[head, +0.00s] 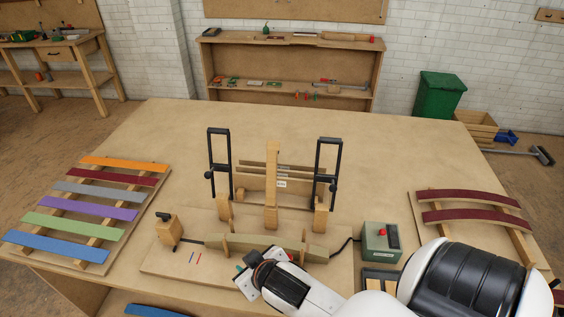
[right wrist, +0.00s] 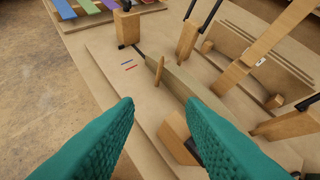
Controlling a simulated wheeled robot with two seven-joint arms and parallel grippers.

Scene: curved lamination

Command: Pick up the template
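My right gripper (right wrist: 160,105) is open, with its two teal fingers apart and nothing between their tips. In the head view my right gripper (head: 248,277) is low over the front of the bench fixture. A long olive-tan wooden piece (head: 275,245) lies across the fixture's front, just beyond the gripper; the right wrist view shows it too (right wrist: 190,84). A wooden block with a dark part (right wrist: 178,142) is near the right finger, partly hidden by it. I cannot tell for certain which piece is the template. My left gripper is not in view.
Black clamps (head: 219,160) stand at the fixture's back, beside an upright wooden arm (head: 272,185). A green control box (head: 381,242) is at right. Coloured strips lie on a left rack (head: 25,247); dark red curved strips (head: 470,197) lie at right. The bench's far part (head: 300,120) is clear.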

